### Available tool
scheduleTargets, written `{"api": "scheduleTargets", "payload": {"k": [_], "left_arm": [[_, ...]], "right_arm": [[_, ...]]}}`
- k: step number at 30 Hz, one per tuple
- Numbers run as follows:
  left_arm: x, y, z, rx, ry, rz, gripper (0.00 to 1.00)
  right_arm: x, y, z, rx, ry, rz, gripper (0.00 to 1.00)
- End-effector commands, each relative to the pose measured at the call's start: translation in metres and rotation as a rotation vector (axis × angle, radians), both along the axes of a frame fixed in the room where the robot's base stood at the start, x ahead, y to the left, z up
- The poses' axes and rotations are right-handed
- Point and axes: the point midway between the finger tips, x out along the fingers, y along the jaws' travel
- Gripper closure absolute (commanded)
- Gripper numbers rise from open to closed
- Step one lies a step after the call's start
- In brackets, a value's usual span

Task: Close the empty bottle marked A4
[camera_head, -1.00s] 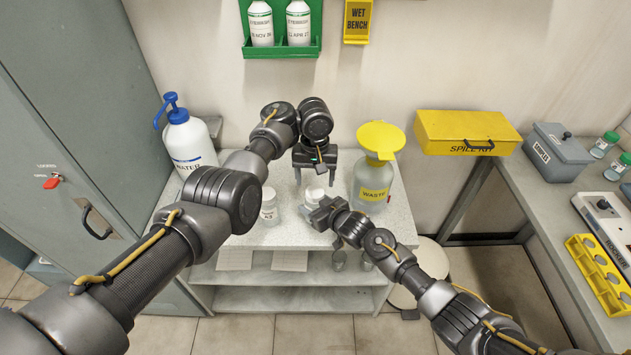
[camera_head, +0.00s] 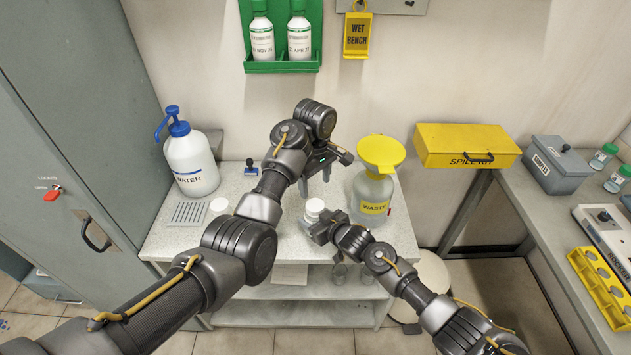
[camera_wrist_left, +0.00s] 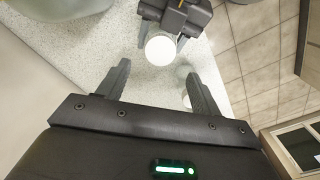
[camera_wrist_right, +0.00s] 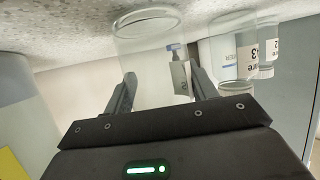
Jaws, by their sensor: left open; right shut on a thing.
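A small clear bottle (camera_wrist_right: 152,65) stands on the bench between the fingers of my right gripper (camera_wrist_right: 158,88), which is shut on it. No A4 mark is readable on it. In the head view my right gripper (camera_head: 318,232) reaches the bottle from the front right. A white cap (camera_head: 314,206) sits on top of the bottle; I cannot tell how tightly it is seated. The cap shows as a white disc in the left wrist view (camera_wrist_left: 160,49). My left gripper (camera_head: 325,168) is open and empty, behind and above the cap, clear of it.
The waste bottle with yellow funnel (camera_head: 373,190) stands close on the right. Another white cap (camera_head: 219,205) shows at left, partly behind my left arm. The water bottle (camera_head: 191,160), a blue-handled stamp (camera_head: 251,168) and a slotted plate (camera_head: 187,213) stand further left.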

Motion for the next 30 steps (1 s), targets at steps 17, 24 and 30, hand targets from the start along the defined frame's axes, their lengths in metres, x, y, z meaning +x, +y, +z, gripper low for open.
{"api": "scheduleTargets", "payload": {"k": [17, 24, 30], "left_arm": [[-0.001, 0.001, -0.027, 0.004, 0.005, 0.005, 0.35], [0.000, 0.001, -0.061, 0.004, 0.004, 0.002, 0.35], [0.000, 0.001, -0.077, 0.004, 0.003, 0.003, 0.35]], "right_arm": [[0.000, 0.000, 0.000, 0.001, -0.001, 0.000, 1.00], [0.000, 0.000, 0.000, 0.001, -0.001, 0.000, 1.00], [0.000, 0.000, 0.000, 0.001, -0.001, 0.000, 1.00]]}}
